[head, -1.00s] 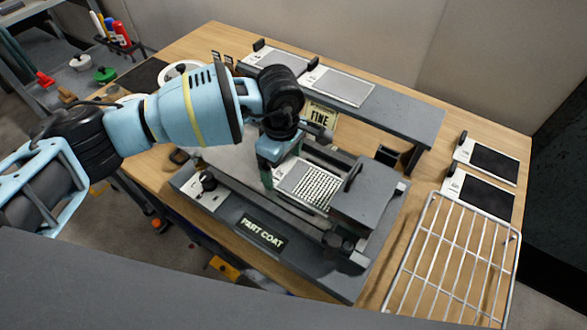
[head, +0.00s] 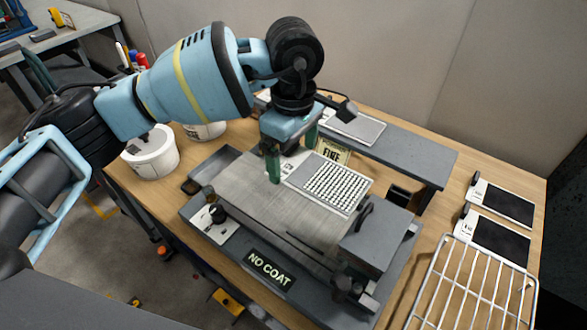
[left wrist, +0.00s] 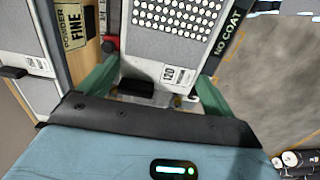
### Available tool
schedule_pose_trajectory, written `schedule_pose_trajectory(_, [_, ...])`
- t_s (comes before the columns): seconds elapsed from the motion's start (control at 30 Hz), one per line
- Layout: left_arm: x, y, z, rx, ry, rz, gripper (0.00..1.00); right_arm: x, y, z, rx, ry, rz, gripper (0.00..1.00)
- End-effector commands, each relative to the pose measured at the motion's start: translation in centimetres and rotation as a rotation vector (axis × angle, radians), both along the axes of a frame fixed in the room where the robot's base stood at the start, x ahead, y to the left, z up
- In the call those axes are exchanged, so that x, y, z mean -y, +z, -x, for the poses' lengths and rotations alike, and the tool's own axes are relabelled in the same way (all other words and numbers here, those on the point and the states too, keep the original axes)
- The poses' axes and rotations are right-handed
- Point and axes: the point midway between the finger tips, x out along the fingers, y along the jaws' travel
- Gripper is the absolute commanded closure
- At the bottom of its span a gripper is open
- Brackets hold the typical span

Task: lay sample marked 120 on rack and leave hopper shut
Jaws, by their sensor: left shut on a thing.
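The sample marked 120 (head: 328,183) is a flat plate with rows of white dots and a pale label end. Its label reads 120 in the left wrist view (left wrist: 172,75). My left gripper (head: 291,148) is shut across the label end, one green finger at each side edge. The plate appears held above the coater's bare grey bed (head: 255,190). The hopper (head: 375,238) is a grey box with a dark handle at the bed's right end; its top looks shut. The wire rack (head: 478,292) is empty at lower right. My right gripper is not in view.
The coater's front sign (head: 269,268) reads NO COAT. A grey shelf (head: 415,160) stands behind, with a plate (head: 355,128) on it and a FINE sign (head: 332,151) below. Two dark-faced plates (head: 500,203) lie beyond the rack. White tubs (head: 152,155) stand at left.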

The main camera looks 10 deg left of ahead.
Motion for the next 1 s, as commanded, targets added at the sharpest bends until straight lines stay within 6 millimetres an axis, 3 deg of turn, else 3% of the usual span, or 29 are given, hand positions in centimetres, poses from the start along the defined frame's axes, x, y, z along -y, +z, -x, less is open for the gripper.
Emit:
schedule_pose_trajectory(0.1, [0.0, 1.9, 0.0, 0.003, 0.0, 0.001, 0.34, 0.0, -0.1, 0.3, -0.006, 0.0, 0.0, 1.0])
schedule_pose_trajectory(0.3, [0.0, 3.7, 0.0, 0.001, 0.001, 0.0, 0.34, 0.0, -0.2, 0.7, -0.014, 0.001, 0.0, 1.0])
schedule_pose_trajectory(0.67, [-0.6, 3.9, 0.2, 0.003, -0.04, -0.001, 0.34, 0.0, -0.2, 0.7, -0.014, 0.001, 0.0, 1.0])
schedule_pose_trajectory(0.77, [-1.8, 3.3, 0.7, 0.007, -0.142, -0.004, 0.34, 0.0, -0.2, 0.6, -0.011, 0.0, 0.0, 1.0])
schedule_pose_trajectory(1.0, [-6.4, 0.8, 3.7, 0.015, -0.59, -0.011, 0.34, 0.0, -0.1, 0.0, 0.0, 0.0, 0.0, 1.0])
